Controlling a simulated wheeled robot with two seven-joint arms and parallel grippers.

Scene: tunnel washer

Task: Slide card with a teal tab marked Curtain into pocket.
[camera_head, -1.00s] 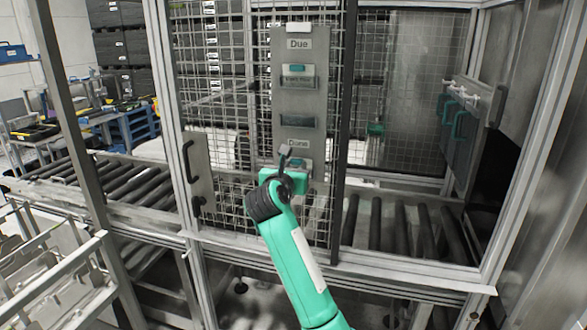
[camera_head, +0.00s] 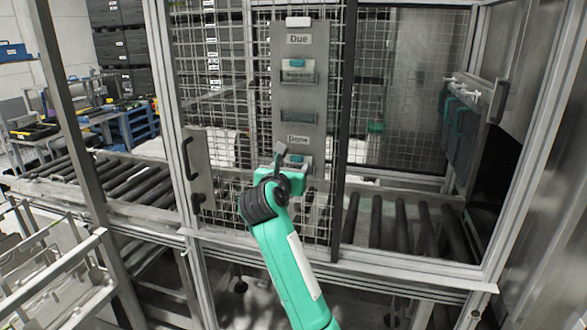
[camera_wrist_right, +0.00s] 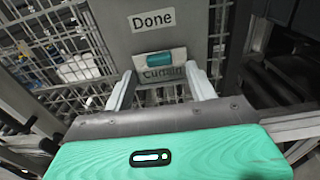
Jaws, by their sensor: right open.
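The card with the teal tab, marked Curtain (camera_wrist_right: 153,58), is upright at the pocket under the Done label in the right wrist view. Its lower part appears to be behind the pocket's grey front; its depth cannot be told. In the head view its teal tab (camera_head: 297,158) shows just above my right gripper (camera_head: 288,168). In the right wrist view my right gripper (camera_wrist_right: 161,76) is open, with one pale finger on each side of the card. Whether the fingers touch it cannot be told. My left gripper is not in view.
The grey board (camera_head: 315,95) hangs on a wire mesh panel (camera_head: 225,100). Another teal-tabbed card (camera_head: 297,63) sits in the upper pocket under Due. The middle pocket (camera_head: 298,117) looks empty. Roller conveyors (camera_head: 405,230) run behind the frame. A door handle (camera_head: 188,160) is at left.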

